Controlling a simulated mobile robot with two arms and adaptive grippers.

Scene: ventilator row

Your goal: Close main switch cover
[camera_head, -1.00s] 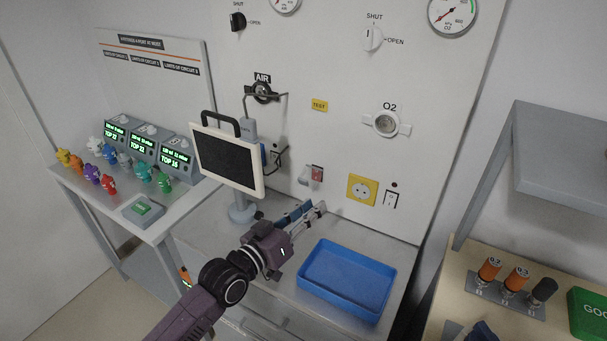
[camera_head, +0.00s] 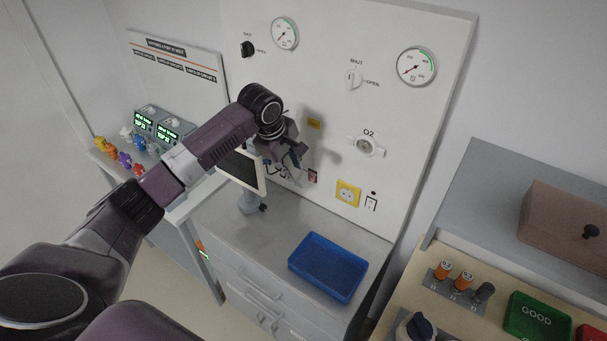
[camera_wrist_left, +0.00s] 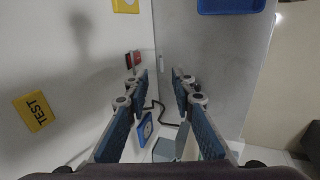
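The red main switch (camera_head: 312,176) is on the white wall panel, left of the yellow socket. It also shows in the wrist view (camera_wrist_left: 132,60), small, just beyond the left fingertips. Its cover is not clear now: the gripper hides the area left of the switch in the head view. My left gripper (camera_head: 296,172) is in front of the panel, just left of the switch, fingers pointing down. In the wrist view its two blue-padded fingers (camera_wrist_left: 158,82) are apart with nothing held between them. I cannot tell whether they touch anything. My right gripper is not in view.
The monitor (camera_head: 240,170) on its stand is close to the left gripper. A blue tray (camera_head: 328,268) lies on the counter. The yellow socket (camera_head: 347,193) and O2 outlet (camera_head: 366,146) are on the panel. A side table at right holds a green GOOD bin (camera_head: 540,318).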

